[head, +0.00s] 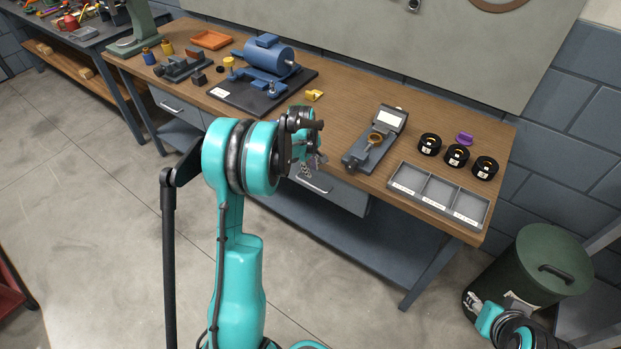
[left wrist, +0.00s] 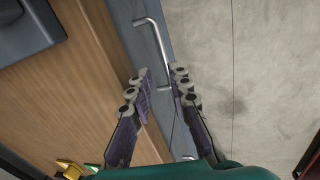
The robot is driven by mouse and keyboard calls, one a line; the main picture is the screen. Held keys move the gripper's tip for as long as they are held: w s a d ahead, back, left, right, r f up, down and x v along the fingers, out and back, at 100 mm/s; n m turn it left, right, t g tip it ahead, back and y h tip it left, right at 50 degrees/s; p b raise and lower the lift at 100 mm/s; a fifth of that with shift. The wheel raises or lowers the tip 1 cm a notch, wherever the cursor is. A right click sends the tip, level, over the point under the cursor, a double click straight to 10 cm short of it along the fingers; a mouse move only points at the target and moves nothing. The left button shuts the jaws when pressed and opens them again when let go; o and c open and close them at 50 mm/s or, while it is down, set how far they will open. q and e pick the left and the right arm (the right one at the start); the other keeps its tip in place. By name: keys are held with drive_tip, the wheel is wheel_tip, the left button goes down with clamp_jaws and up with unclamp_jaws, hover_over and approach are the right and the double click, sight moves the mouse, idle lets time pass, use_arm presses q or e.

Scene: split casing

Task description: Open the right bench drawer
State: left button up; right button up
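The right bench drawer (head: 345,194) is a grey front under the wooden bench top and looks closed. Its bar handle (head: 313,184) is partly hidden by my left gripper (head: 308,163). In the left wrist view the silver handle (left wrist: 157,48) runs along the grey drawer front, and its near end lies beyond the gap between the fingertips. My left gripper (left wrist: 162,83) is open, its purple-padded fingers apart, with nothing held. I cannot tell whether it touches the handle. My right gripper (head: 476,304) is at the lower right, beside the green bin, its finger opening unclear.
The wooden bench top (head: 330,120) carries a blue motor (head: 268,58), a grey gauge device (head: 378,138), black rings and a grey divided tray (head: 438,193). A green bin (head: 535,265) stands at the right end. Another drawer (head: 175,105) is further left. Floor in front is clear.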

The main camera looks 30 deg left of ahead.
sight(311, 185)
use_arm(q)
drive_tip(key=shift+n, duration=0.5)
drive_tip(key=b+x, duration=0.1)
drive_tip(key=x, duration=0.5)
drive_tip(key=a+b+x, duration=0.1)
drive_tip(key=x, duration=0.3)
drive_tip(key=shift+s+b, duration=0.15)
drive_tip(key=shift+b, duration=0.2)
drive_tip(key=shift+r, duration=0.1)
clamp_jaws()
